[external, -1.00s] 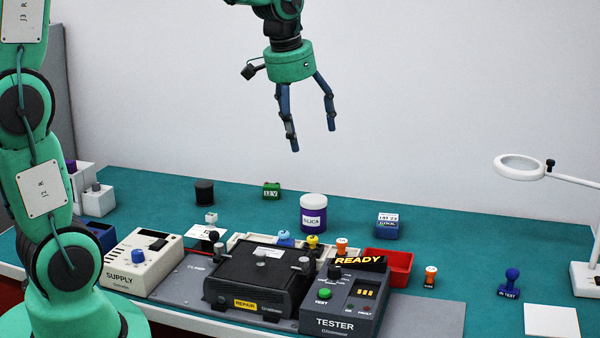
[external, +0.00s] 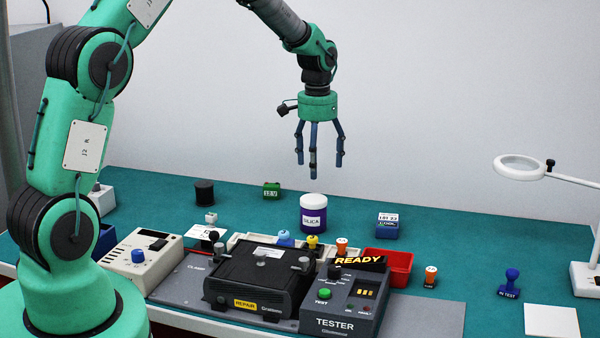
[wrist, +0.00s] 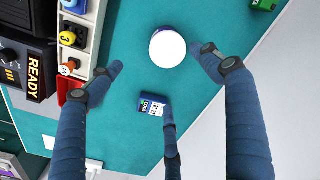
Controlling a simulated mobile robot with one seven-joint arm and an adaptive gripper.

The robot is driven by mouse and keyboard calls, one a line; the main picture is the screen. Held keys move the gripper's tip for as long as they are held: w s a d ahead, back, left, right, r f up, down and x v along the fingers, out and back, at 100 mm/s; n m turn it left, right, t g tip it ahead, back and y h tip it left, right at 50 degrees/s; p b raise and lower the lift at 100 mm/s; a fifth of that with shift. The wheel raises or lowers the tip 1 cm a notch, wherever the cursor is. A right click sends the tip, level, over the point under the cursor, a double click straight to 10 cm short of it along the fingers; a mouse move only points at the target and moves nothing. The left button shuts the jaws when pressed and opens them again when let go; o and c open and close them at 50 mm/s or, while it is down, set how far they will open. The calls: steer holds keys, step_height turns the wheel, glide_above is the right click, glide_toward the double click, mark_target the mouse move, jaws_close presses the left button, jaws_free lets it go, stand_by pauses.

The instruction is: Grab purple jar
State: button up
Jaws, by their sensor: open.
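The purple jar (external: 313,214) stands upright on the teal bench, with a white lid and a white label reading SILICA. In the wrist view the jar (wrist: 167,48) shows from above, mostly as its round white lid, beyond the fingertips and between the two outer fingers. My gripper (external: 318,160) is open and empty, pointing down above the jar with a clear gap between fingertips and lid. The wrist view shows its three blue fingers (wrist: 160,85) spread apart.
A blue block labelled COOL (external: 387,226) stands right of the jar, a green block (external: 271,190) behind left. The black tester (external: 345,300), a red bin (external: 388,266) and coloured knobbed pieces (external: 312,242) are in front. A magnifier lamp (external: 520,168) stands at right.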

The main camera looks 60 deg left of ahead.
mark_target(315, 197)
steer(key=a+f, duration=0.2)
steer(key=shift+w+a+f, duration=0.15)
steer(key=shift+w+f, duration=0.15)
steer(key=shift+f, duration=0.1)
steer(key=shift+f, duration=4.35)
steer(key=shift+s+f+b, duration=0.2)
steer(key=shift+f+b, duration=0.45)
steer(key=shift+f, duration=1.9)
